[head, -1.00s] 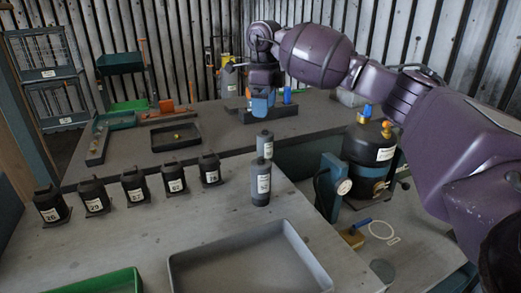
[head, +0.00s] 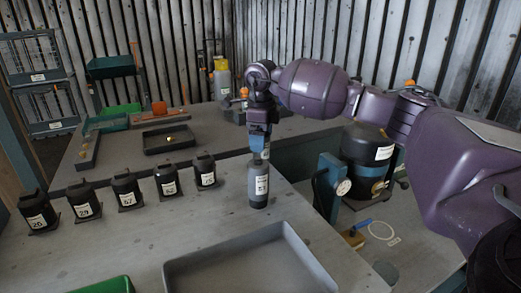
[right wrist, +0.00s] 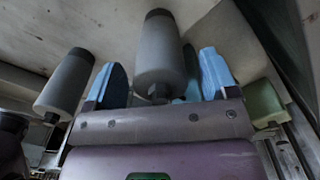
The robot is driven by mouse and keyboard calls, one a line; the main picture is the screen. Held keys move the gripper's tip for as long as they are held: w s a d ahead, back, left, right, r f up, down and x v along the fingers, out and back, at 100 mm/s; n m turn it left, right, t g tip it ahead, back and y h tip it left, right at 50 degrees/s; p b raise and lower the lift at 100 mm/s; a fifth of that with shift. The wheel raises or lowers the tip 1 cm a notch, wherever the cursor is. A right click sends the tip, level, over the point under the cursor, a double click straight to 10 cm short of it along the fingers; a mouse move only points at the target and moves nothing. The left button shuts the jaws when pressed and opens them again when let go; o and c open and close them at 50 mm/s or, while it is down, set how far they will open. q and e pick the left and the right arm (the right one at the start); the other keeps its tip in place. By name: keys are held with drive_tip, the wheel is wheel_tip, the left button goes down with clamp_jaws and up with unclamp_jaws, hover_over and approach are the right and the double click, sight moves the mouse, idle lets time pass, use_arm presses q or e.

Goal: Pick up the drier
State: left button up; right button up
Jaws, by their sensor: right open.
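A grey cylinder (head: 258,186) with a white label, which looks like the drier, stands upright near the back edge of the near bench. My right gripper (head: 259,152) points down right at its top, with the arm coming in from the right. In the right wrist view the blue fingers (right wrist: 163,80) are open, with a grey cylinder (right wrist: 160,50) showing between them; I cannot tell whether they touch it. A second similar cylinder (right wrist: 66,80) shows to the left there; in the head view it is hidden. My left gripper is not in view.
Several black numbered canisters (head: 127,188) stand in a row on the left. A grey tray (head: 180,272) and a green tray (head: 112,285) lie at the front. A black tank (head: 366,160) stands to the right. The bench between canisters and front tray is clear.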

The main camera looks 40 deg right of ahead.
drive_tip(key=shift+r, duration=0.15)
drive_tip(key=c, duration=1.2)
